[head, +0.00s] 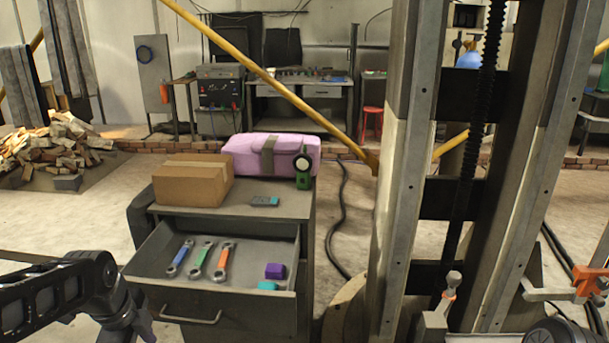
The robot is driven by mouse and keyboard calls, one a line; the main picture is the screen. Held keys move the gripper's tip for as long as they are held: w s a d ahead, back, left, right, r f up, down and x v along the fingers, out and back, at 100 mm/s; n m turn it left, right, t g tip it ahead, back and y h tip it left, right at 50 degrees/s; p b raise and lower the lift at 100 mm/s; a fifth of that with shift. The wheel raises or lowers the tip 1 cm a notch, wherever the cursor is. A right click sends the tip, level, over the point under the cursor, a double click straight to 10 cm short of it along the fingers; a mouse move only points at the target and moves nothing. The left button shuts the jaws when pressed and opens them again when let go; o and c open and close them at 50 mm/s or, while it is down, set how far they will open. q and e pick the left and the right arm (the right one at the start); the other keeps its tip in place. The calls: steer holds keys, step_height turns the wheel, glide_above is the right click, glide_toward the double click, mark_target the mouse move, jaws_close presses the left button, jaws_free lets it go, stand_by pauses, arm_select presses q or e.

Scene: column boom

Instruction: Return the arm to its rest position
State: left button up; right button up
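My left arm (60,297) comes in from the lower left. Its gripper end (143,328) is at the bottom edge, in front of the drawer's left side, partly cut off and dark. I cannot tell whether its fingers are open or shut, and nothing held shows. My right gripper is not in view. The open drawer (165,238) of a grey cabinet holds a blue wrench (179,258), a green wrench (199,260), an orange wrench (223,261), a purple block (275,271) and a teal block (267,286).
The cabinet top (250,210) carries a cardboard box (190,181), a pink case (260,154), a green object (303,175) and a small grey-teal item (265,201). A tall metal column (405,170) blocks the right. A firewood pile (58,150) lies left; the floor between is open.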

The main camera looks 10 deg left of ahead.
arm_select(q)
steer(key=w+d+f+n+t+h, duration=0.1)
steer(key=w+d+f+n+t, duration=0.2)
steer(key=w+d+f+n, duration=0.45)
steer(key=s+d+f+n+h, duration=0.1)
steer(key=d+f+n, duration=0.6)
steer(key=f, duration=0.2)
steer(key=s+d+f+n+g+h, duration=0.1)
steer(key=s+d+f+n+g, duration=0.1)
steer(key=s+d+f, duration=0.5)
steer(key=s+d+f+n+g+h, duration=0.1)
steer(key=s+d+f+g, duration=0.2)
steer(key=s+d+f, duration=0.5)
steer(key=s+f, duration=0.2)
steer(key=s, duration=0.4)
steer(key=shift+s+n, duration=0.35)
steer(key=shift+a+f, duration=0.1)
steer(key=shift+a, duration=0.05)
stand_by(1.4)
